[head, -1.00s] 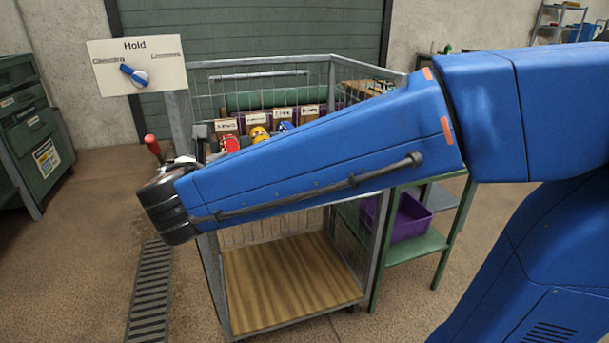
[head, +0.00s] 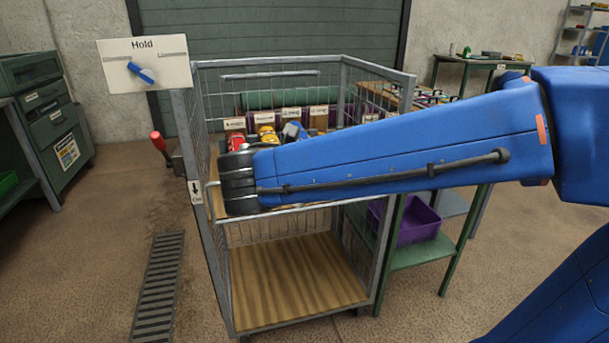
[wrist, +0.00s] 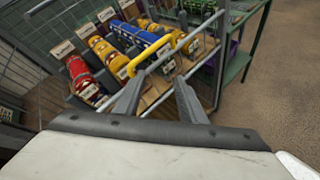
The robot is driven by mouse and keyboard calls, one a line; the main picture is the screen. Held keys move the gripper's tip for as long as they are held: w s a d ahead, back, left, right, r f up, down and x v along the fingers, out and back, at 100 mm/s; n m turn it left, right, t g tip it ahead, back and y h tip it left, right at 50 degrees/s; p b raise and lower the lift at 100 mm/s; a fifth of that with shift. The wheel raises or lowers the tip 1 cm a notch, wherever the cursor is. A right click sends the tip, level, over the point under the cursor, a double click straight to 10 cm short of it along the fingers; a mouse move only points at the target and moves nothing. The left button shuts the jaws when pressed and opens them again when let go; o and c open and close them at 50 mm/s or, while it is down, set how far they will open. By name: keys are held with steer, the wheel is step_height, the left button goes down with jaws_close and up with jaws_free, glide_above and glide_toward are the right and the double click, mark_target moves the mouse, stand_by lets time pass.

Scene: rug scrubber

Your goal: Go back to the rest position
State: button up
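My gripper (wrist: 158,92) shows in the wrist view with its two fingers apart and nothing between them. In the head view my arm reaches in from the right, its black wrist in front of the wire cage cart (head: 345,70); the fingers are hidden there. In the wrist view, the cart's rail and a yellow curved handle (wrist: 150,55) lie beyond the fingers.
A green drawer cabinet (head: 50,120) is at left. A green table (head: 440,247) holds a purple bin (head: 412,222). Floor is clear around a drain grate (head: 158,285).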

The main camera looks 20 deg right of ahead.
steer(key=shift+s+d+f, duration=0.1)
steer(key=shift+d, duration=0.15)
steer(key=s+d+f+m+g+y, duration=0.1)
steer(key=s+d+f+m+g, duration=0.5)
steer(key=s+d+m, duration=0.4)
steer(key=s+d+f+m+y, duration=0.1)
steer(key=s+f+m+y, duration=0.5)
steer(key=s+m, duration=0.5)
steer(key=f+m, duration=0.1)
steer(key=m, duration=0.2)
steer(key=shift+d, duration=0.15)
steer(key=shift+s, duration=0.1)
stand_by(0.9)
